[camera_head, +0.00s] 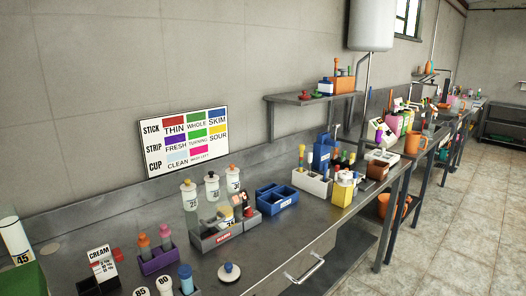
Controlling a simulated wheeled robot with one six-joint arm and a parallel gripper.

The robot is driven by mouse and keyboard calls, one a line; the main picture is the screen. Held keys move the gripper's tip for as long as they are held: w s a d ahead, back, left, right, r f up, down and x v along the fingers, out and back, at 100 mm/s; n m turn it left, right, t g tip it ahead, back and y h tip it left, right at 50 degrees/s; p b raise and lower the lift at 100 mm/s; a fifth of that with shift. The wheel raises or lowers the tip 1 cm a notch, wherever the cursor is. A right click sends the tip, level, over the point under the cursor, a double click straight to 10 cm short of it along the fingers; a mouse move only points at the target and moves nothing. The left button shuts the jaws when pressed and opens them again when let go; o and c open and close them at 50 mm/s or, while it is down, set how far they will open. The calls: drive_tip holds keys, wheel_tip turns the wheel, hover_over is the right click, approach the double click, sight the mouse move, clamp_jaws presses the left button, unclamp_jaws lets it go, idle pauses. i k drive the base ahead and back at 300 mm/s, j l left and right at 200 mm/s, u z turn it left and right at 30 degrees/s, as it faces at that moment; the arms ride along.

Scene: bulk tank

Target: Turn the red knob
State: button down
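A small red round piece (117,255) stands at the front left of the steel counter (262,262), beside the card marked CREAM (102,262). Another small red piece (304,95), knob-like in shape, sits on the wall shelf (288,100) near its left part. I cannot tell from this view which of the two is the red knob, nor how either is turned. My gripper is not in view.
Labelled bottles (212,188), a purple rack (158,260), a blue tray (277,198) and a white-and-blue lid (229,272) crowd the counter. The tiled floor (440,235) at right is clear.

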sight(248, 213)
drive_tip(key=k+l, duration=0.2)
drive_tip(key=k+l+u, duration=0.25)
drive_tip(key=k+z, duration=0.1)
drive_tip(key=k, duration=0.15)
drive_tip(key=k+l+z, duration=0.1)
drive_tip(key=l, duration=0.2)
